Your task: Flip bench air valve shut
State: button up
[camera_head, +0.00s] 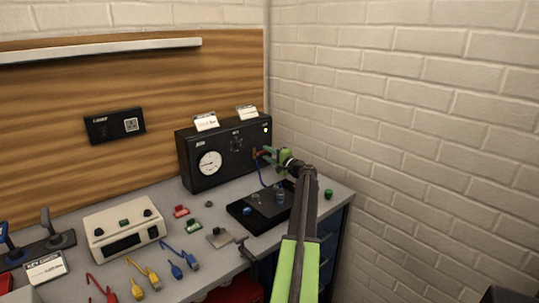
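A black box (222,150) with a round white dial (209,163) stands at the back of the bench, near the corner. A small red part (261,153) shows at the right of its front face; it may be the air valve handle, but it is too small to be sure. My green gripper (271,154) is at that part, in front of the box's right side. Whether it touches the part, and whether its fingers are open or shut, is too small to tell. My arm comes up from the lower right.
A black plate (240,211) with small fittings and a blue hose lies below my gripper. A cream box (125,228), colored cables (145,275) and small blocks (192,227) cover the bench to the left. A brick wall (420,130) closes off the right.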

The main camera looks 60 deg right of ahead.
notch_tip(320, 180, up, 6)
jog(key=p, duration=0.5)
jog(key=shift+f, duration=0.25)
jog(key=s+r+p, duration=0.5)
jog(key=s+p, duration=0.1)
jog(key=s, duration=0.5)
jog(key=shift+s+d+r, duration=0.3)
jog(key=shift+s+d, duration=0.05)
